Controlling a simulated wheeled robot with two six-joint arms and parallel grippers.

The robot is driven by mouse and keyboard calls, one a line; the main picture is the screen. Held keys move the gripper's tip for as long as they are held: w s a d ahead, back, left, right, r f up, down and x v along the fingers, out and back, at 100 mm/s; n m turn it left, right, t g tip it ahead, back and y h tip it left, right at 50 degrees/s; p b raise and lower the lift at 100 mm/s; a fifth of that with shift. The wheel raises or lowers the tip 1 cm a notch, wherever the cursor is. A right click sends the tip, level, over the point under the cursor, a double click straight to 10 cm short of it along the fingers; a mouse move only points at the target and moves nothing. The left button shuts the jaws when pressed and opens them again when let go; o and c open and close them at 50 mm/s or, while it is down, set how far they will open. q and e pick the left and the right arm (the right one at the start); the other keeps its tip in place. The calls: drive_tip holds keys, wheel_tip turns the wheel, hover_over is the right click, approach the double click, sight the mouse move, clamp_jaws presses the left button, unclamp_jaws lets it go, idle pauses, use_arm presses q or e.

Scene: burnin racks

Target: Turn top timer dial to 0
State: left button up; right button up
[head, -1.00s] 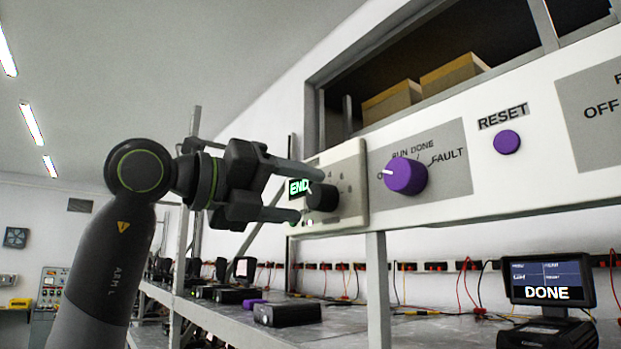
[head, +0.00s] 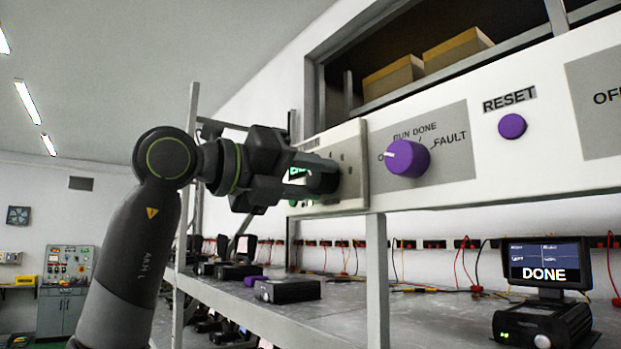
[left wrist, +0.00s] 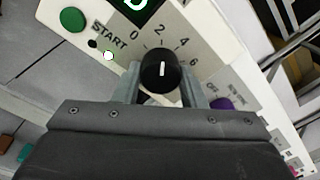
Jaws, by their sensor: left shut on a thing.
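The timer dial is a black round knob (left wrist: 162,72) with a white pointer line, on a pale panel (left wrist: 190,15) marked 0, 2, 4, 6 in the left wrist view. Its line points up in that picture, between the 0 and the 2 marks as far as I can tell. My left gripper (left wrist: 168,88) has a finger on each side of the knob and is shut on it. In the head view, the left gripper (head: 322,176) reaches the timer panel (head: 352,165) and largely hides the knob. My right gripper is not in view.
To the right are a purple selector knob (head: 407,158) and a purple RESET button (head: 512,126). A green START button (left wrist: 74,19) sits beside the dial. Below, a shelf (head: 420,308) holds a device with a DONE screen (head: 545,264). Boxes (head: 393,80) stand above.

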use_arm(q)
drive_tip(key=shift+f+n+b, duration=0.2)
drive_tip(key=shift+n+b, duration=1.5)
drive_tip(key=shift+b, duration=0.05)
drive_tip(key=n+b, duration=0.2)
drive_tip(key=n, duration=0.1)
drive_tip(key=shift+r, duration=0.1)
drive_tip(key=shift+n+b, duration=0.75)
drive_tip(key=shift+n, duration=0.15)
drive_tip(key=shift+r, duration=0.1)
drive_tip(key=o, duration=1)
